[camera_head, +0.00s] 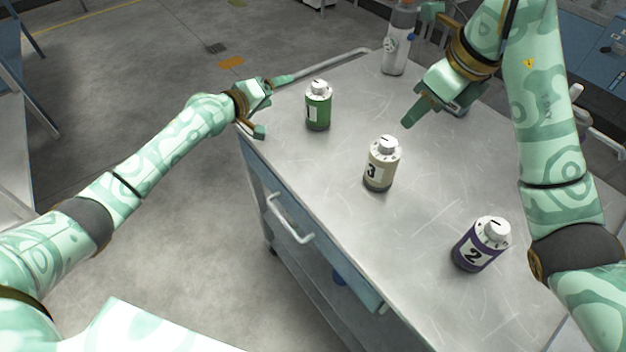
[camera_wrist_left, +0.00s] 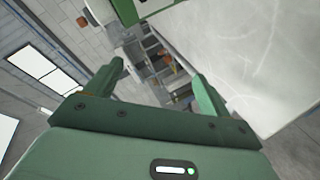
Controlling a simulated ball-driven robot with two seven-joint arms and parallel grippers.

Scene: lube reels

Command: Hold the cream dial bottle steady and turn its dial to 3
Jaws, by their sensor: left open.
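The cream dial bottle (camera_head: 380,168) stands upright near the middle of the metal cart top, with a black 3 on its label and a white dial on top. The dial setting is too small to read. My left gripper (camera_head: 277,105) is open and empty at the cart's left edge, apart from the cream bottle and left of the green bottle. Its spread fingers (camera_wrist_left: 158,92) also show in the left wrist view. My right gripper (camera_head: 432,112) is above the cart, behind and right of the cream bottle; its jaw opening is unclear.
A green bottle labelled 1 (camera_head: 318,108) stands behind and left of the cream one. A purple bottle labelled 2 (camera_head: 481,245) stands in front and right. A clear bottle (camera_head: 397,45) is at the back. The cart (camera_head: 350,235) has bare room between the bottles.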

